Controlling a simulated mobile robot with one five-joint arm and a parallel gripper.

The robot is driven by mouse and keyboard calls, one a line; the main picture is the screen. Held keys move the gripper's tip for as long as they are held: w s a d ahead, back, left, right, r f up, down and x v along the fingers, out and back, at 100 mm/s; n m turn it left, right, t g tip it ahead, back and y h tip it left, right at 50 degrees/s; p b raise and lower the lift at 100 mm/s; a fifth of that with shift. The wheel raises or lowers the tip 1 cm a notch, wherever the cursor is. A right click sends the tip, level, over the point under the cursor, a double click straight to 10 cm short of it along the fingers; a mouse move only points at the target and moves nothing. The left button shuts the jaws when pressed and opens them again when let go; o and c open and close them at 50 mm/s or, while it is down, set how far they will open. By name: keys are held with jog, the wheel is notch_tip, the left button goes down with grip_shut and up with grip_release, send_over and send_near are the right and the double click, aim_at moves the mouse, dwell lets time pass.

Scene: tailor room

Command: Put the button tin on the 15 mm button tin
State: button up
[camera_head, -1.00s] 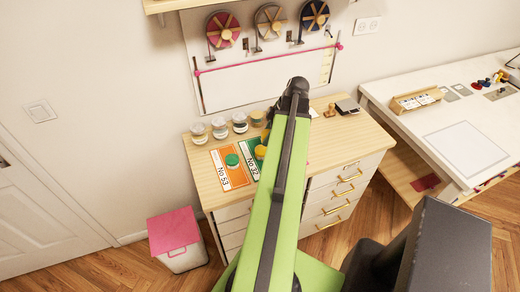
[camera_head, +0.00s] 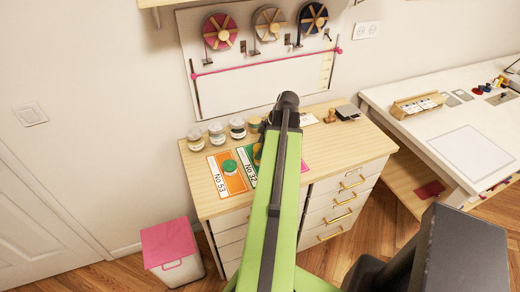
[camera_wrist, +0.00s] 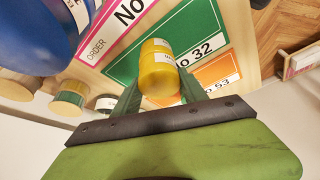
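A small yellow button tin (camera_wrist: 160,85) with a white label is between the two dark green fingers of my gripper (camera_wrist: 160,90) in the wrist view. The fingers press close against both its sides, above or on the green No 32 card (camera_wrist: 190,38). Its label is too small to read. In the head view my arm hides most of it. A large blue tin (camera_wrist: 35,30) is close to the camera at the top left of the wrist view. I cannot tell which tin is marked 15 mm.
Several tins (camera_head: 217,134) stand in a row at the back of the wooden cabinet top (camera_head: 203,185). A stamp (camera_head: 331,116) and a dark pad (camera_head: 348,112) lie at its back right. A white table (camera_head: 430,135) stands to the right, and a pink-lidded bin (camera_head: 168,240) at the lower left.

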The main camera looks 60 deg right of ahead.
jog(key=o, duration=0.4)
jog(key=shift+o, duration=0.2)
jog(key=shift+r, duration=0.1)
jog(key=shift+r+p, duration=0.25)
jog(key=shift+p, duration=0.2)
jog(key=p+v, duration=1)
jog(key=v, duration=0.1)
jog(key=shift+r+p, duration=0.3)
jog(key=shift+p, duration=0.05)
jog(key=shift+s, duration=0.1)
